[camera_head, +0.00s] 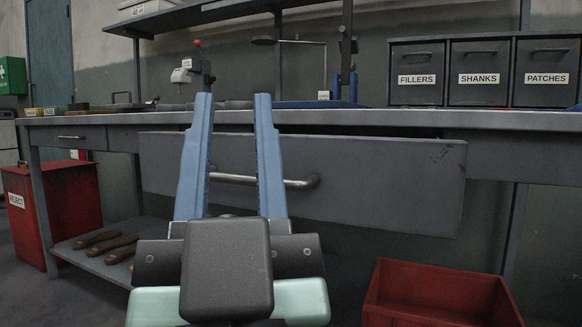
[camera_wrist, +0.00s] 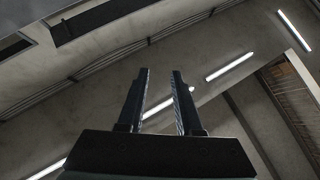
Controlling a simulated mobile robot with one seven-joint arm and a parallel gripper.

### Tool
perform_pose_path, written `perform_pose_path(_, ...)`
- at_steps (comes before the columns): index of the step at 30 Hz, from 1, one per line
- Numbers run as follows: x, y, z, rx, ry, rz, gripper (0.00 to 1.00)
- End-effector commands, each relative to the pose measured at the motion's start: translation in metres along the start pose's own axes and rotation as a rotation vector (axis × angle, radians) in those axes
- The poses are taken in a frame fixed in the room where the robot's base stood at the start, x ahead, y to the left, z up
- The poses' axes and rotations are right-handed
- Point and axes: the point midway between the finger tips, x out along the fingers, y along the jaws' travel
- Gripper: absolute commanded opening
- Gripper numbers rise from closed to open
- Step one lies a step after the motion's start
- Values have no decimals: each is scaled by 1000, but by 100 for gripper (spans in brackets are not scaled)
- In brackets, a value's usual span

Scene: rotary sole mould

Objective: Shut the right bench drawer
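The right bench drawer (camera_head: 390,180) has a wide grey front that stands out from the bench, with a dark gap along its top edge. Its bar handle (camera_head: 300,183) runs across the left part of the front. My gripper (camera_head: 233,98) is open, with its two blue fingers pointing up and apart in front of the drawer front. The handle shows between the fingers and beyond the right one; I cannot tell whether they touch it. In the wrist view my gripper (camera_wrist: 160,71) is also open and nothing shows between its fingers.
The bench top (camera_head: 400,118) runs above the drawer. A smaller left drawer (camera_head: 70,137) looks shut. An open red crate (camera_head: 440,290) is on the floor at the lower right. A red reject bin (camera_head: 60,205) stands at the left. Labelled boxes (camera_head: 480,75) stand at the back right.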

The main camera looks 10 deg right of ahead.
Motion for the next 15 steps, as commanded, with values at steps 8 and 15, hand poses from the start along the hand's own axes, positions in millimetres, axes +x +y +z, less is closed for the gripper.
perform_pose_path(8, 53, -27, 4, 281, -69, -75, 0)
perform_pose_path(15, 70, -36, 13, 551, -120, -52, 0)
